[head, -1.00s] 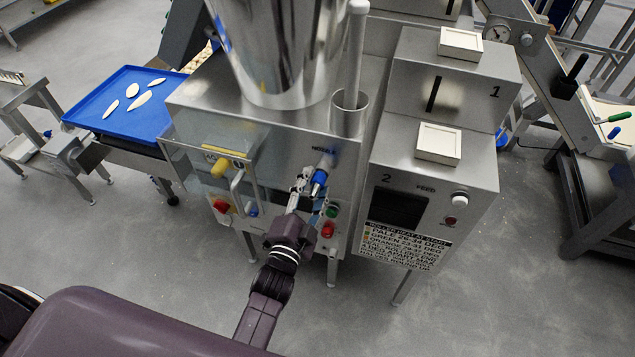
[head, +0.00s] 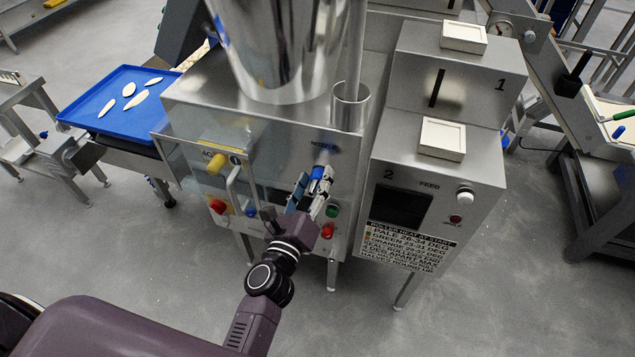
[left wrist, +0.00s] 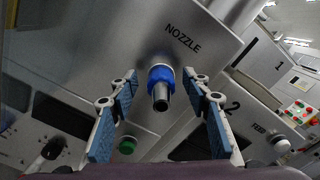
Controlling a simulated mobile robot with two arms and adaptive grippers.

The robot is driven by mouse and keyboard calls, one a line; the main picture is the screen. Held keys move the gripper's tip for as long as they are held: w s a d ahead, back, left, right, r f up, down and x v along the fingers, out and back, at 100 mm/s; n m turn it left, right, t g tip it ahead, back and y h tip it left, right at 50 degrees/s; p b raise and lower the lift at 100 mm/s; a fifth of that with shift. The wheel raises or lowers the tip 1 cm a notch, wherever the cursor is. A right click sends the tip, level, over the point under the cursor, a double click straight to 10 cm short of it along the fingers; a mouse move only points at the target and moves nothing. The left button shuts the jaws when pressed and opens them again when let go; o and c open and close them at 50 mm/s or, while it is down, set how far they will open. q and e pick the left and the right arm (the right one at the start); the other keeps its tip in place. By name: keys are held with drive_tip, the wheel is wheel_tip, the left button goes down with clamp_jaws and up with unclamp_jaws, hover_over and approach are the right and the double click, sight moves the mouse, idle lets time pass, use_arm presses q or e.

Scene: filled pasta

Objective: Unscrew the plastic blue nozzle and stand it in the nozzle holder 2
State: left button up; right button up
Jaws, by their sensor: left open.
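The blue nozzle (head: 318,172) sits on the front of the steel machine under the NOZZLE label. In the left wrist view, the nozzle (left wrist: 160,84) shows a blue collar and a dark metal tip pointing towards the camera. My left gripper (head: 316,186) is open, its blue-padded fingers on either side of the nozzle. In the wrist view, gaps show between the nozzle and both fingers (left wrist: 161,88). A cabinet marked 2 (head: 375,165) stands to the right, with a pale square frame (head: 442,139) on top. I cannot tell whether that is the holder. My right gripper is not in view.
A green button (head: 333,211) and a red button (head: 327,231) are close below the nozzle. A blue tray (head: 85,113) with pale pieces is at the far left. A step marked 1 (head: 470,92) rises behind cabinet 2.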

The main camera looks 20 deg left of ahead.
use_arm(q)
drive_tip(key=m, duration=0.4)
drive_tip(key=shift+s+d+f, duration=0.2)
drive_tip(key=shift+d+f, duration=0.05)
drive_tip(key=shift+d, duration=0.1)
drive_tip(key=m, duration=0.2)
drive_tip(key=shift+a+r+m, duration=0.1)
drive_tip(key=shift+a+m, duration=0.05)
drive_tip(key=shift+m, duration=1.45)
drive_tip(key=m+p, duration=0.1)
drive_tip(key=m, duration=0.3)
drive_tip(key=shift+r+m, duration=0.15)
drive_tip(key=shift+m, duration=0.15)
drive_tip(key=m+p, duration=0.1)
drive_tip(key=m, duration=0.2)
drive_tip(key=m+p, duration=0.2)
drive_tip(key=m, duration=0.1)
drive_tip(key=shift+m, duration=0.4)
drive_tip(key=shift+m+p, duration=0.4)
drive_tip(key=shift+m, duration=0.6)
drive_tip(key=shift+m+p, duration=0.35)
drive_tip(key=shift+m, duration=0.25)
drive_tip(key=shift+w+m, duration=0.1)
drive_tip(key=shift+m, duration=0.4)
drive_tip(key=shift+c, duration=0.2)
